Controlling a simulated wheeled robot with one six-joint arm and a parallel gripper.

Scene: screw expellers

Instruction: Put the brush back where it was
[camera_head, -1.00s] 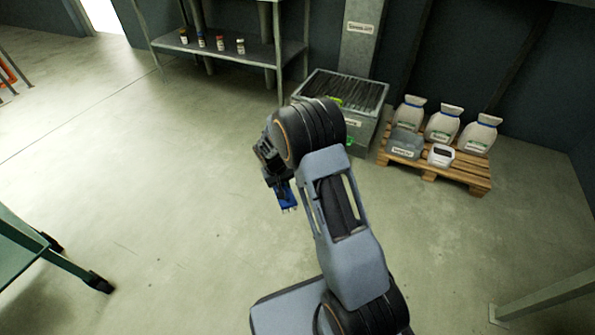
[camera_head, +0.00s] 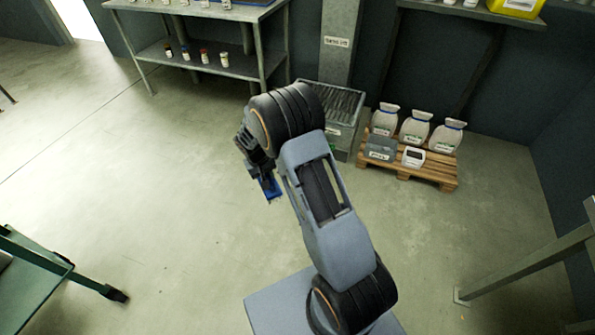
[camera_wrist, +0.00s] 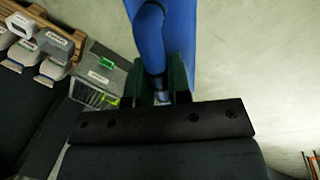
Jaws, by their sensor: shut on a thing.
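The brush (camera_wrist: 150,35) is a blue object with a rounded handle and a broader blue part beside it. It fills the top middle of the wrist view. My gripper (camera_wrist: 157,88) is shut on it, with a dark green finger on each side of the handle. In the head view, my gripper (camera_head: 262,176) hangs over open floor, and a small blue part of the brush (camera_head: 271,189) shows below it. The brush's far end is cut off in the wrist view, and its bristles cannot be made out.
A metal shelf unit (camera_head: 205,80) with small bottles stands at the back. A grey bin (camera_head: 340,140) and a wooden pallet (camera_head: 430,175) with white sacks (camera_head: 415,128) stand right of it. A green table (camera_head: 35,290) is at lower left. The middle floor is clear.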

